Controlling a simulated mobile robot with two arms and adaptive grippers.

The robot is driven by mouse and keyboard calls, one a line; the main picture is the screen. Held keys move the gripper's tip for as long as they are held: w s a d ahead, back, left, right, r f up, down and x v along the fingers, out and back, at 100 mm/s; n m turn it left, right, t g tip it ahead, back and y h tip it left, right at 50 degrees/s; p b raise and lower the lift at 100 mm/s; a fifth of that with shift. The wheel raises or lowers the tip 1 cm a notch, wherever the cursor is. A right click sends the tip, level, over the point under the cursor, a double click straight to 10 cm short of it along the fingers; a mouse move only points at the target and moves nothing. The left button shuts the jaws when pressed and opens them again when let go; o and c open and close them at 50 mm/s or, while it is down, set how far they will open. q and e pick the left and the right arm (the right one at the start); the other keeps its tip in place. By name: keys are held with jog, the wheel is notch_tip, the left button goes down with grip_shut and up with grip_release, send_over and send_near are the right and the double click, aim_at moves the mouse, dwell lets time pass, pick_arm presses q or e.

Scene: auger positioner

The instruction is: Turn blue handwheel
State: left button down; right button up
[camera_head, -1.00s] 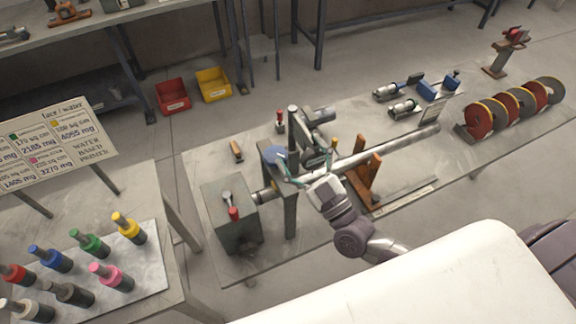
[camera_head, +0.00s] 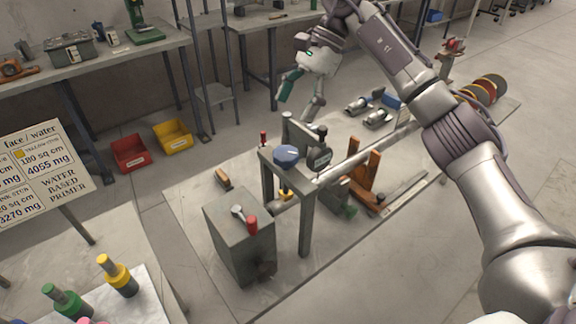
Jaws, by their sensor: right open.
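The blue handwheel (camera_head: 286,155) sits on top of the grey frame of the positioner, which stands on the low work table (camera_head: 190,203). Its top face shows clearly and nothing touches it. My right gripper (camera_head: 300,101) is open and empty, with its fingers pointing down. In the picture it is above the handwheel and apart from it. My right arm comes in from the right side. My left gripper is out of view.
A grey box (camera_head: 237,245) with a red-handled lever (camera_head: 250,225) stands left of the frame. A long metal shaft (camera_head: 360,152) runs right past an orange stand (camera_head: 363,178). Red (camera_head: 129,152) and yellow bins (camera_head: 173,136) lie on the floor.

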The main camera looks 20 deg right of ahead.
aim_at(287, 151)
jog(key=shift+m+t+h, duration=0.3)
jog(key=shift+t+h, duration=0.1)
jog(key=shift+h, duration=0.3)
jog(key=p+x, duration=0.1)
jog(key=x, duration=0.2)
jog(key=d+p+x, duration=0.1)
jog(key=x, duration=0.3)
jog(key=d+f+p+x, duration=0.1)
jog(key=x, duration=0.3)
jog(key=shift+w+d, duration=0.2)
jog(key=shift+d, duration=0.05)
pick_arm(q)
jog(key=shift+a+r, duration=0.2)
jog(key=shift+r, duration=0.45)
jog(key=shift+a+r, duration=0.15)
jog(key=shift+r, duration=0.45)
pick_arm(e)
jog(key=c, duration=1.2)
jog(key=shift+o, duration=0.2)
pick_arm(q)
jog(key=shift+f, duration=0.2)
